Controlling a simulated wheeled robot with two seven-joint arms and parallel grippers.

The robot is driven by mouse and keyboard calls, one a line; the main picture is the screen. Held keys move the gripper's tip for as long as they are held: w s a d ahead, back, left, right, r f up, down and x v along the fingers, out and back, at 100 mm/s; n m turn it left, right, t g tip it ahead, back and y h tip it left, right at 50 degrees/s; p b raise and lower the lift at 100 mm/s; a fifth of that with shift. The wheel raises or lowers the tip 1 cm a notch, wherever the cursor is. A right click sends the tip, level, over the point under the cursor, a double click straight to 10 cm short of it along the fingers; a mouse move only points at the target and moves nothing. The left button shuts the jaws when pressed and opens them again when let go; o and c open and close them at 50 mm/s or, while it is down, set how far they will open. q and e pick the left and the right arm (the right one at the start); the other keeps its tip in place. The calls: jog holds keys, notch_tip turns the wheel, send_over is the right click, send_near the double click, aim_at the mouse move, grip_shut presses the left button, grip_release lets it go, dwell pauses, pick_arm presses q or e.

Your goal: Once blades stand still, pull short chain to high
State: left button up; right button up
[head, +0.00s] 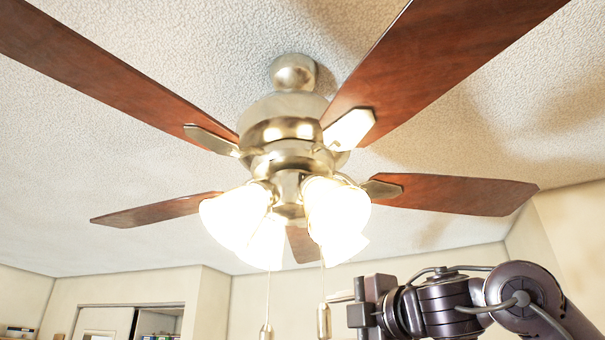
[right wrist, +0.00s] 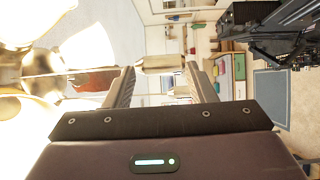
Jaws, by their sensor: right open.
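A ceiling fan (head: 290,105) with brown blades (head: 455,194) hangs overhead; the blades look sharp, but one moment cannot show whether they turn. Two pull chains hang below the lit lamps. The right chain's metal fob (head: 324,321) hangs a little higher in the picture than the left chain's fob (head: 266,331). My right gripper (head: 341,297) is just right of the right fob. In the right wrist view my right gripper (right wrist: 161,78) is open, with a metal fob (right wrist: 162,63) lying across between its fingertips; contact cannot be told. My left gripper is not in view.
The lit glass shades (head: 335,212) hang close above the chains. A doorway or closet (head: 130,320) shows at lower left. In the right wrist view, dark equipment (right wrist: 285,35) and a blue-grey rug (right wrist: 272,97) lie far below.

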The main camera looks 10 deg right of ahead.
jog(key=shift+w+a+f+b, duration=0.1)
jog(key=shift+f+b, duration=0.2)
jog(key=shift+f, duration=0.5)
jog(key=shift+s+f+g+b, duration=0.1)
jog(key=shift+s+g+b, duration=0.2)
jog(key=shift+s+b, duration=0.1)
jog(key=shift+s, duration=0.3)
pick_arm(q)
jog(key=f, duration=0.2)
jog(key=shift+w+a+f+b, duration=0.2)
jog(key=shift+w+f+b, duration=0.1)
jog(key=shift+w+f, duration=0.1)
pick_arm(e)
jog(key=v, duration=0.2)
jog(key=shift+s+d+r, duration=0.3)
jog(key=shift+d, duration=0.05)
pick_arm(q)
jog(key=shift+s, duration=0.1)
pick_arm(e)
jog(key=shift+s+d, duration=0.1)
